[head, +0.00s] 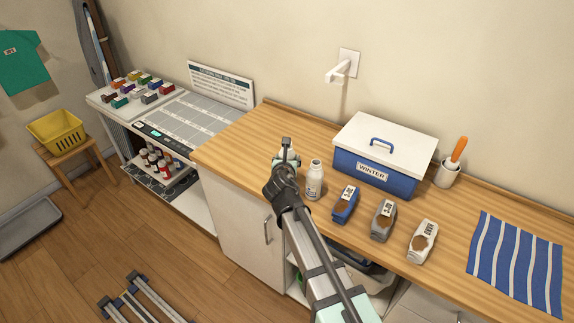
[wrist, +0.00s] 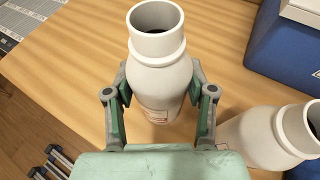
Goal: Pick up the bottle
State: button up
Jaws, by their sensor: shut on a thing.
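A white bottle (wrist: 160,75) with an open round mouth stands between the two fingers of my gripper (wrist: 160,115) in the wrist view. The gripper is shut on its body, with a finger pad against each side. A red-edged label shows low on the bottle. I cannot tell whether its base touches the counter. In the head view my gripper (head: 287,158) is over the counter's left part and mostly hides this bottle. A second white bottle (head: 314,182) stands just to the right; it also shows at the right of the wrist view (wrist: 262,138), close to the right finger.
On the wooden counter (head: 240,140) are a blue bin (head: 372,172) with a white lid, blue, grey and white cartons (head: 383,222), a cup with an orange-handled tool (head: 447,174) and a striped cloth (head: 515,262). A wall fixture (head: 342,70) is above. The counter's left end is clear.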

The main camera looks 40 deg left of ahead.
notch_tip(320, 180, up, 18)
jog(key=b, duration=0.2)
jog(key=shift+f, duration=0.2)
dwell(0.4)
